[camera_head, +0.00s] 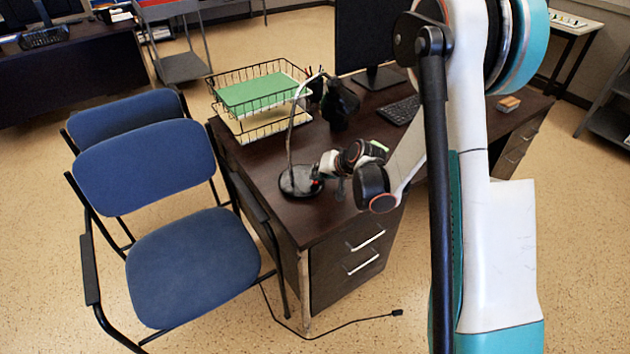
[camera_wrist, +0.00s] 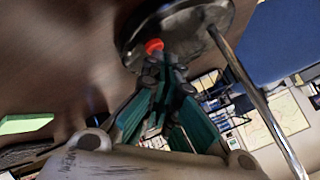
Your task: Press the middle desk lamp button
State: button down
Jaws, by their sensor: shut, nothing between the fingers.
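The desk lamp has a round black base (camera_head: 297,184) on the near left part of the dark desk. A thin metal stem (camera_head: 291,140) rises from it to a black shade (camera_head: 340,106). In the wrist view the base (camera_wrist: 190,32) carries a red button (camera_wrist: 153,46). My gripper (camera_wrist: 160,64) is shut and empty, its fingertips right at the red button. I cannot tell whether they touch it. In the head view my gripper (camera_head: 322,180) reaches over the base's right edge. No other button is clear to see.
The desk (camera_head: 268,215) also holds a wire tray (camera_head: 262,132) with a green folder (camera_head: 250,93), a monitor (camera_head: 368,35) and a keyboard (camera_head: 400,110). A blue chair (camera_head: 190,265) stands close on the left. A cable (camera_head: 350,322) lies on the floor.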

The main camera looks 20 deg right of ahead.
dwell(0.3)
jog(key=shift+r+p, duration=0.3)
jog(key=shift+r, duration=0.35)
jog(key=shift+r+p, duration=1.75)
jog(key=shift+r, duration=1.25)
